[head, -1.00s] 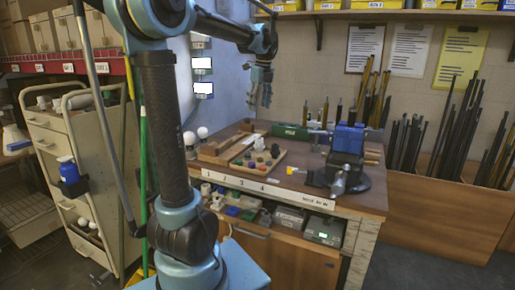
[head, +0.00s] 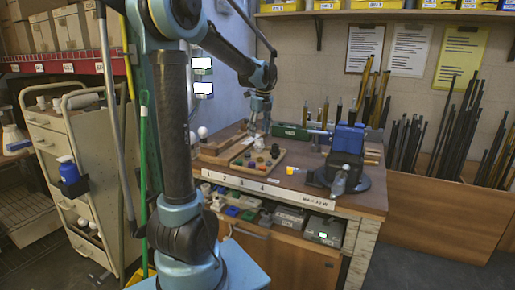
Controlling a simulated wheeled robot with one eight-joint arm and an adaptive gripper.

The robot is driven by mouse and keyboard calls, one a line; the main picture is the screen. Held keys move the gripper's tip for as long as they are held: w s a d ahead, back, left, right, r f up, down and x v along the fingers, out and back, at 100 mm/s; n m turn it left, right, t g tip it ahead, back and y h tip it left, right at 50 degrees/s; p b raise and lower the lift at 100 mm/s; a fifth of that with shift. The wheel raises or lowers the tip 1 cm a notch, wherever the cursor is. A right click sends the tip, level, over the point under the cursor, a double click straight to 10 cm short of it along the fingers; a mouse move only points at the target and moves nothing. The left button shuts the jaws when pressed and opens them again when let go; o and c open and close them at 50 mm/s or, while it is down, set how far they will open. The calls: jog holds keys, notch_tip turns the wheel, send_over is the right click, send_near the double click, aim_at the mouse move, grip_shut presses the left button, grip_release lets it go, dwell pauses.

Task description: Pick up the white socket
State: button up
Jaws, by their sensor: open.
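The white socket (head: 259,143) looks like a small pale piece standing at the back of a wooden board (head: 241,164) on the workbench. Several small coloured parts stand near it on the board. My gripper (head: 258,128) points down just above the white socket, its fingers open. The parts are small here, so I cannot tell whether the fingertips reach around the socket or stay above it.
A blue vise (head: 347,140) stands on the bench to the right, with a small yellow part (head: 291,170) left of it. A green case (head: 291,131) lies behind. White bulbs (head: 202,132) stand at the left. Shelves below the bench hold bins.

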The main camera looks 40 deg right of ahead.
aim_at(259, 145)
jog(key=shift+w+d+f, duration=0.1)
jog(key=shift+f, duration=1.25)
jog(key=shift+w+d+f, duration=0.1)
jog(key=shift+f, duration=1.2)
jog(key=c, duration=1)
